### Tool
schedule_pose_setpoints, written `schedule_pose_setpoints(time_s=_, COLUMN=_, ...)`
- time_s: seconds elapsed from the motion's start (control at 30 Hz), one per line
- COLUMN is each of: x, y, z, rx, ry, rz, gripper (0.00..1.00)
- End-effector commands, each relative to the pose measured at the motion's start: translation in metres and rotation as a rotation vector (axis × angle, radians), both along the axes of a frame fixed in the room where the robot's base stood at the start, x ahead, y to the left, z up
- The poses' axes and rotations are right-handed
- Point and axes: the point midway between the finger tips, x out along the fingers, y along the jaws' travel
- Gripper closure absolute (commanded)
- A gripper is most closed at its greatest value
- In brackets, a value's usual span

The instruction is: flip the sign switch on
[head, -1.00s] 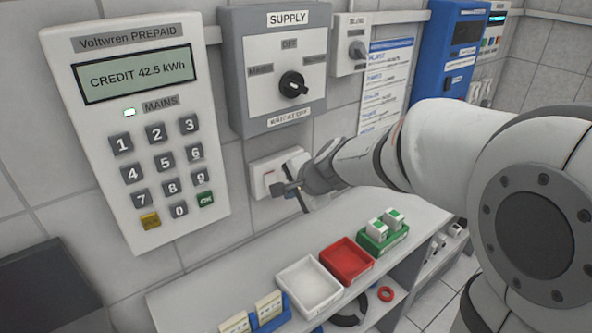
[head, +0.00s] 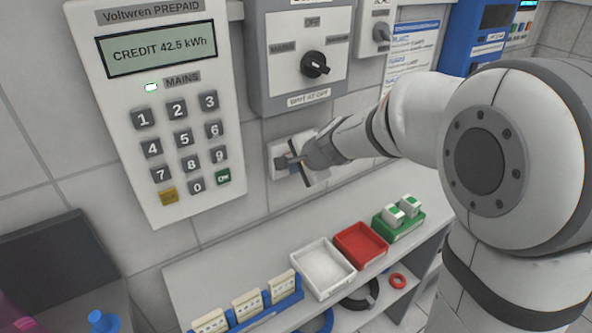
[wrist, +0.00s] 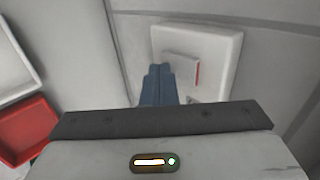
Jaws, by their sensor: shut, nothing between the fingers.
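The sign switch (wrist: 182,70) is a white rocker with a red strip along its right side. It sits on a white wall plate (wrist: 220,48), below the supply panel in the head view, where the plate (head: 279,148) is partly covered by my gripper. My gripper (wrist: 158,69) is shut and empty, its blue-grey fingertips overlapping the plate's left part in the wrist view, left of the rocker. In the head view my gripper (head: 284,162) is in front of the plate. I cannot tell whether the fingertips touch it.
The grey supply panel (head: 268,85) with a black knob (head: 315,65) hangs just above, and the prepaid meter (head: 132,120) to the left. Below, a shelf (head: 205,275) holds a white tray (head: 305,278), a red tray (head: 345,262) and a green holder (head: 405,229).

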Motion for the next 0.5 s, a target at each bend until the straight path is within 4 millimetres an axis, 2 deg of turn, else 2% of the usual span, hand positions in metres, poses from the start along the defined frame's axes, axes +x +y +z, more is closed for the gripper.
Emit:
schedule_pose_setpoints(time_s=0.07, x=0.002, y=0.001, z=-0.009, rx=0.011, ry=-0.018, rz=-0.001, gripper=1.00)
schedule_pose_setpoints(time_s=0.1, x=0.002, y=0.001, z=-0.002, rx=0.011, ry=-0.017, rz=-0.001, gripper=1.00)
schedule_pose_setpoints(time_s=0.5, x=0.001, y=0.000, z=0.006, rx=0.009, ry=-0.015, rz=-0.001, gripper=1.00)
